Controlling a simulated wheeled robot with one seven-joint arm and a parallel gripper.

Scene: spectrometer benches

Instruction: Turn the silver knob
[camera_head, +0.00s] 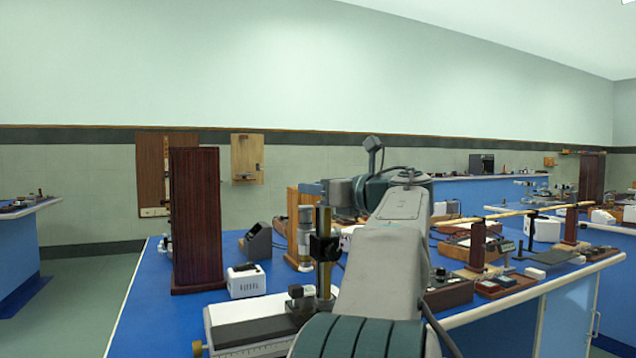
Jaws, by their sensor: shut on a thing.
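My arm reaches forward over the blue bench, and my gripper (312,188) points left at its far end. It is shut, at the top of an upright instrument with a silver cylindrical part (306,214) just below the fingers. I take the silver knob to be on this instrument. The fingers hide most of what they hold, and the contact is too small to make out. A brass-coloured post (323,220) with a black clamp (323,248) stands in front and partly covers the instrument.
A tall dark wooden board (196,218) and a small white box (246,281) stand to the left. A white-sided device (250,325) lies close in front. Wooden-based instruments (448,294) crowd the bench at the right. The blue bench top (140,310) is bare at the left.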

